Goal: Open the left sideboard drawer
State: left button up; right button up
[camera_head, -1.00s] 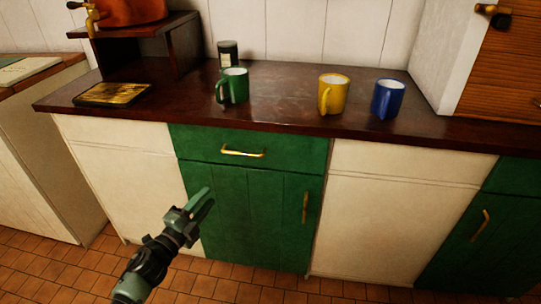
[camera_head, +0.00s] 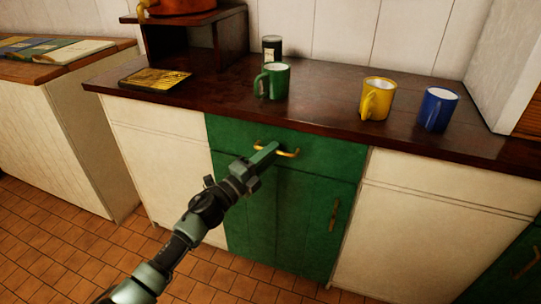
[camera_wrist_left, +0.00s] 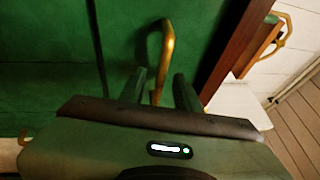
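The green drawer (camera_head: 330,155) sits under the dark counter and is shut, flush with the sideboard front. Its brass handle (camera_head: 290,154) shows just right of my left gripper (camera_head: 268,152), which reaches up to the drawer front from below left. In the left wrist view the brass handle (camera_wrist_left: 167,45) runs down between the two fingers of my left gripper (camera_wrist_left: 161,88). The fingers are apart, with a gap visible on each side of the handle. My right gripper is not in view.
On the counter (camera_head: 320,113) stand a green mug (camera_head: 277,82), a yellow mug (camera_head: 377,99), a blue mug (camera_head: 438,109) and a dark canister (camera_head: 272,48). Below the drawer is a green cupboard door (camera_head: 300,215) with an upright handle. The tiled floor (camera_head: 60,240) in front is clear.

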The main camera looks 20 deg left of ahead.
pick_arm(q)
grip_shut()
dwell(1.4)
